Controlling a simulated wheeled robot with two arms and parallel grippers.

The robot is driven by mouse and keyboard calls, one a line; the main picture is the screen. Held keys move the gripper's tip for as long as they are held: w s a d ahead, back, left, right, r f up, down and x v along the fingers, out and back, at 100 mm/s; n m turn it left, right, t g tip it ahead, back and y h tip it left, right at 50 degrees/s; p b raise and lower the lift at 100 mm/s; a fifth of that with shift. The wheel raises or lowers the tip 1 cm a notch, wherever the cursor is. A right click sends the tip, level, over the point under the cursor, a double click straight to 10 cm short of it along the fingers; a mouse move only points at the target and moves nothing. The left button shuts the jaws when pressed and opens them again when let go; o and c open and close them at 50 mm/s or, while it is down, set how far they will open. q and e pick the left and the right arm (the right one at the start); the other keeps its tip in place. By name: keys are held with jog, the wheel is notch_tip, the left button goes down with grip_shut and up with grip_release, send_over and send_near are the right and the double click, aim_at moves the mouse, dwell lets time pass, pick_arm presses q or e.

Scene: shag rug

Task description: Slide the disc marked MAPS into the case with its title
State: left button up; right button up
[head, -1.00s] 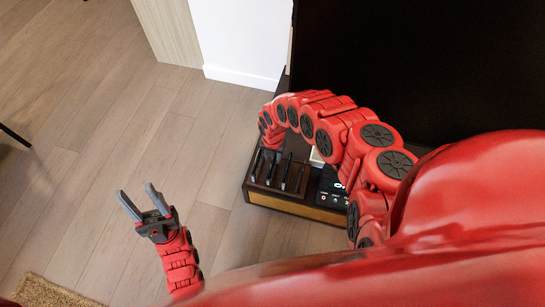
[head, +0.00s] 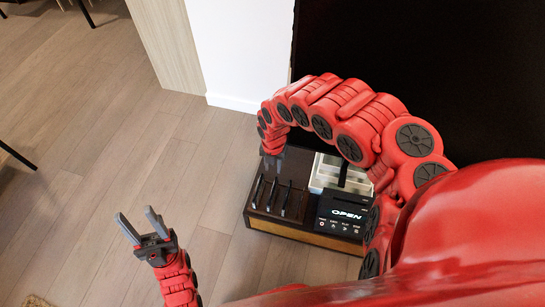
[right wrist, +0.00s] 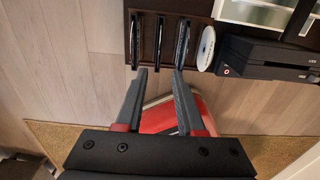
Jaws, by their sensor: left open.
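A white disc (right wrist: 206,48) stands on edge in the dark rack (right wrist: 147,20), at its right side in the right wrist view. Three thin black cases stand left of it: a left one (right wrist: 134,40), a middle one (right wrist: 160,40) and a right one (right wrist: 182,42). The titles are not readable. My right gripper (right wrist: 157,75) is open and empty, its fingertips close to the near ends of the cases. In the head view my right gripper (head: 272,160) hangs at the rack's far left corner. My left gripper (head: 139,218) is open and empty above the floor.
A black player (head: 345,214) showing OPEN stands right of the rack, with a cream tray (head: 340,172) behind it. A large black panel (head: 420,70) rises behind. Bare wooden floor (head: 100,130) lies to the left.

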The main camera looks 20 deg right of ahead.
notch_tip(320, 180, up, 3)
jog(key=shift+f+p, duration=0.2)
jog(key=shift+p, duration=0.15)
jog(key=shift+a, duration=0.1)
